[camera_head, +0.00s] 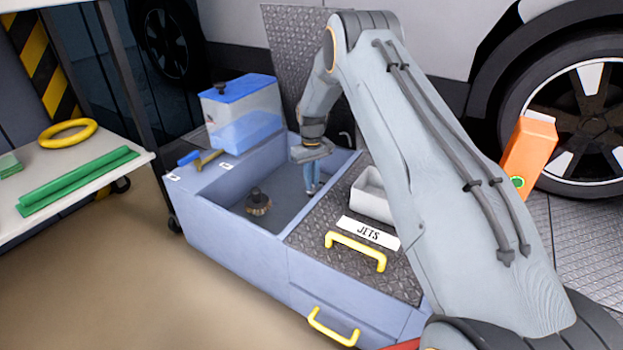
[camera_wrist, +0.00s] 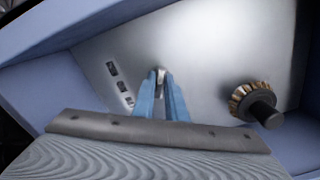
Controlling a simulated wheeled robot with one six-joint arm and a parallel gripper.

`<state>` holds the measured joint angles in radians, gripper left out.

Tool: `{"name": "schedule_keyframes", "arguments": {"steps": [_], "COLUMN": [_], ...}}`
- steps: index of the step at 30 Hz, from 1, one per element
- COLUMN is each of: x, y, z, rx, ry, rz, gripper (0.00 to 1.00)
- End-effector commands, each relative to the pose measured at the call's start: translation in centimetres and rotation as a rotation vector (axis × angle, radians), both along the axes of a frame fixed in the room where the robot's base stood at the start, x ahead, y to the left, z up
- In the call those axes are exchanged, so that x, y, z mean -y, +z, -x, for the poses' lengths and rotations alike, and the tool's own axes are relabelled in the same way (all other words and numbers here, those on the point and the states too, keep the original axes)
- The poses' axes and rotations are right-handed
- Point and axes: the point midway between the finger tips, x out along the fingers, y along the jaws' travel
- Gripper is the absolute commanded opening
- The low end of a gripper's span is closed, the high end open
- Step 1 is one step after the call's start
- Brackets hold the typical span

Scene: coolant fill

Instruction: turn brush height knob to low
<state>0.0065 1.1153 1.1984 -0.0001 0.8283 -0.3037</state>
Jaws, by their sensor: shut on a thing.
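My gripper (camera_head: 312,188) reaches down into the open bay of the blue-grey machine in the head view. In the wrist view its blue fingers (camera_wrist: 162,82) are close together on a small pale knob (camera_wrist: 160,75) on the bay's grey floor. Only the knob's tip shows between the fingertips, so I cannot tell which way it is turned. Several dark marks (camera_wrist: 121,86) stand in a row on the floor to the left of the knob. A round brush (camera_wrist: 242,97) with brown bristles and a dark hub is to the right; the head view also shows it (camera_head: 258,203).
Bay walls (camera_head: 243,230) surround my gripper. A clear tank with a blue lid (camera_head: 240,88) stands behind left. A chequered plate with a grey bin (camera_head: 371,198) and yellow handle (camera_head: 356,250) lies to the right. A white bench (camera_head: 85,168) is at left; cars stand behind.

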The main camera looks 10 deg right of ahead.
Motion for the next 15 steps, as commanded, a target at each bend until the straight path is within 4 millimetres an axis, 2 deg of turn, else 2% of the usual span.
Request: {"name": "schedule_keyframes", "arguments": {"steps": [15], "x": [0.21], "y": [0.08], "z": [-0.12], "rx": [0.001], "ry": [0.387], "rz": [-0.001], "gripper": [0.0]}}
